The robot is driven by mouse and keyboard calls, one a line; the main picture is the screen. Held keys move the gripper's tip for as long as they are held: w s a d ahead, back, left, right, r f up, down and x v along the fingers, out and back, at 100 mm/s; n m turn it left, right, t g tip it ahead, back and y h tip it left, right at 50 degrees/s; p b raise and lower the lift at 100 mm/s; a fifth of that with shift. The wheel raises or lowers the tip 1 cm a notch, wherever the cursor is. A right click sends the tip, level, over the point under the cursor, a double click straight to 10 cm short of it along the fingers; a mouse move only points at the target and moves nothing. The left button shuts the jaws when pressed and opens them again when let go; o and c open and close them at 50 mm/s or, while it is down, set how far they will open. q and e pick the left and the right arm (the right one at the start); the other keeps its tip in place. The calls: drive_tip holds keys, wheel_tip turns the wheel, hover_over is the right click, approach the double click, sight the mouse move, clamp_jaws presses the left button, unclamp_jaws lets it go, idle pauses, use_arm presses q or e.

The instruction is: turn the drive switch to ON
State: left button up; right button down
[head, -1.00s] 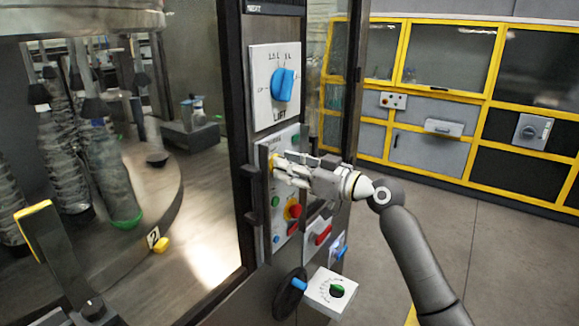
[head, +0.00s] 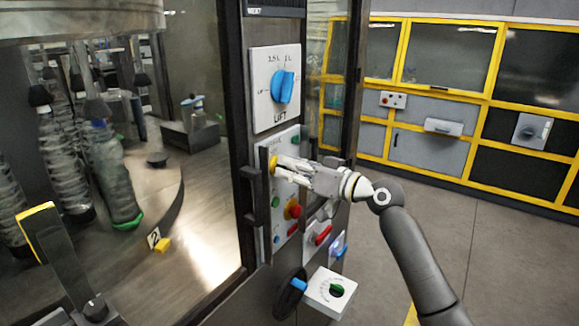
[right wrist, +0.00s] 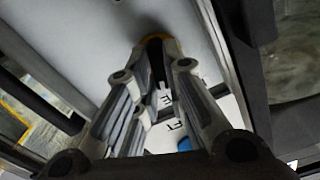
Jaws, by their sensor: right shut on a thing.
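The drive switch (head: 274,166) shows as a small yellow-edged part on the white control plate below the LIFT dial. The plate's label is too small to read with certainty. My right gripper (head: 284,169) reaches in from the right with its fingertips at this switch and is shut on it. The fingers hide most of the switch, so its setting cannot be read. In the right wrist view, a dark knob with a yellow ring (right wrist: 156,38) sits between the fingertips against the pale plate. My left gripper is not in view.
The blue LIFT dial (head: 283,87) is just above. A red switch (head: 322,234), a blue lever and a white dial box (head: 330,291) stand lower. Bottles stand behind the left glass; open floor lies right.

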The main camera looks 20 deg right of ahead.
drive_tip(key=shift+w+d+f+m+p, duration=0.1)
drive_tip(key=shift+m+p, duration=1.75)
drive_tip(key=shift+m, duration=1.65)
drive_tip(key=shift+d+f+m+p, duration=0.1)
drive_tip(key=shift+m+p, duration=1.7)
drive_tip(key=shift+m, duration=1.7)
drive_tip(key=shift+a, duration=0.1)
drive_tip(key=c, duration=1.5)
unclamp_jaws()
drive_tip(key=v, duration=1.2)
